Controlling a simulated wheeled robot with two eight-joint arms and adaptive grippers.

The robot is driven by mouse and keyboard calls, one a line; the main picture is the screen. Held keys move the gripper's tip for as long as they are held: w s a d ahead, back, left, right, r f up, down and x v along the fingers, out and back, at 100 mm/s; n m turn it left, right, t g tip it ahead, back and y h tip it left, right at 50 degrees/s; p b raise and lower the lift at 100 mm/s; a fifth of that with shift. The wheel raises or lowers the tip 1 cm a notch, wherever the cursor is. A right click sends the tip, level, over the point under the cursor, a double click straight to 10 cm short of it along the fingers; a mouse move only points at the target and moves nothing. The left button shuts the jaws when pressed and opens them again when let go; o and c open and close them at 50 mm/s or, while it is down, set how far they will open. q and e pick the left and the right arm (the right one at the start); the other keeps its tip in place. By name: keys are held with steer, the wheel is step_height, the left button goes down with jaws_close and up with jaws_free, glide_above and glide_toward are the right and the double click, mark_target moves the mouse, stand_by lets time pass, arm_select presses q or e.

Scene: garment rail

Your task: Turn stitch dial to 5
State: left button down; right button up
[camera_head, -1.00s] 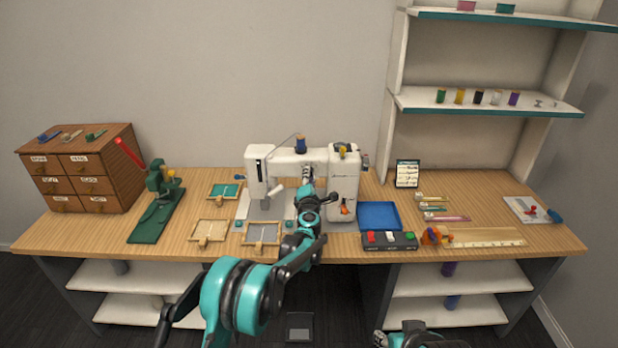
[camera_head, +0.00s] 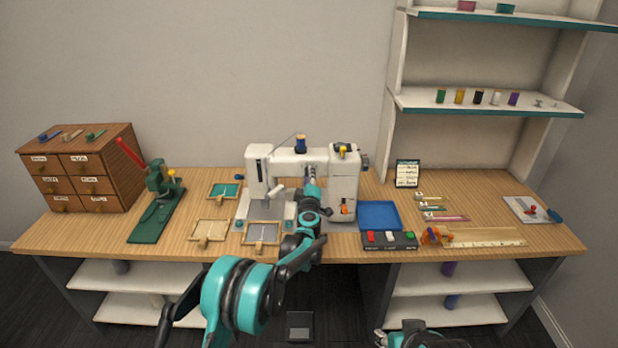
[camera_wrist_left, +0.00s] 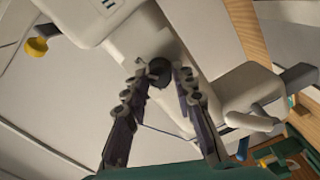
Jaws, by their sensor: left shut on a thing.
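The white sewing machine (camera_head: 343,185) stands at the middle of the table. My left gripper (camera_head: 311,172) reaches up to the front of its horizontal arm. In the left wrist view my left gripper (camera_wrist_left: 167,82) has its fingers on both sides of a small dark round knob, the stitch dial (camera_wrist_left: 159,70), and is shut on it. The dial's numbers and pointer cannot be read. In the head view the dial is hidden by the gripper.
A yellow knob (camera_wrist_left: 37,47) sits on the machine near the gripper. A thread spool (camera_head: 300,145) stands on top. A blue tray (camera_head: 380,215) and a button box (camera_head: 389,240) lie right of the machine. Wooden frames (camera_head: 209,231) and a green press (camera_head: 157,205) are to the left.

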arm_select(q)
steer(key=shift+m, duration=0.7)
steer(key=c, duration=1.2)
jaws_free()
steer(key=s, duration=1.2)
